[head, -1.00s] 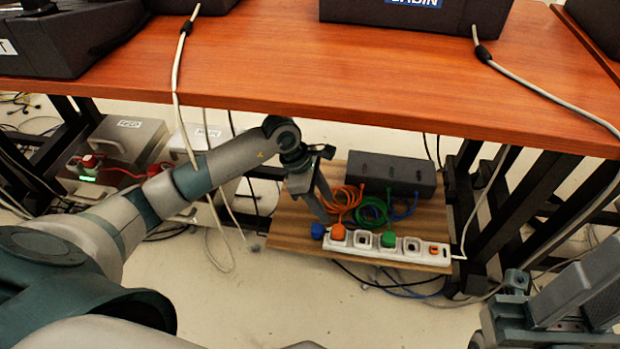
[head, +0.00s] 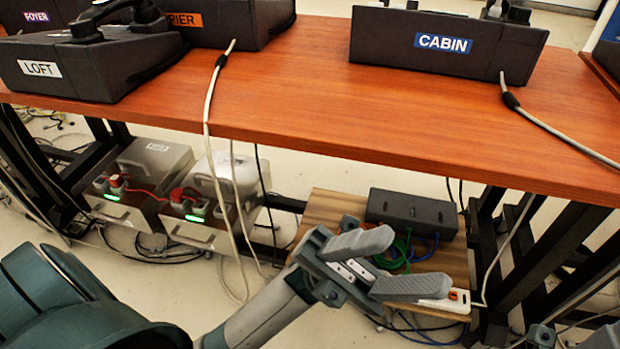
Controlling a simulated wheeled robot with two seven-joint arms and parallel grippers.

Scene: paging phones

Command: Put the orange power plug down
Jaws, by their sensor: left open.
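My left gripper (head: 415,260) is open, with its two grey fingers spread in front of the low wooden board. I see nothing between the fingers. I cannot make out the orange power plug; the gripper covers most of the white power strip (head: 436,304), where it may be hidden. Only the strip's right end shows, with its small orange switch. Green cable (head: 384,262) and blue cable show behind the fingers. My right gripper (head: 570,341) shows only in part at the bottom right edge, and its fingers are mostly cut off.
A dark box (head: 411,211) sits at the back of the wooden board (head: 325,207). The orange-brown tabletop (head: 330,100) overhangs, carrying dark phones labelled LOFT and CABIN (head: 440,45). Grey power units (head: 150,185) with green lights stand on the left. Cords hang from the table edge.

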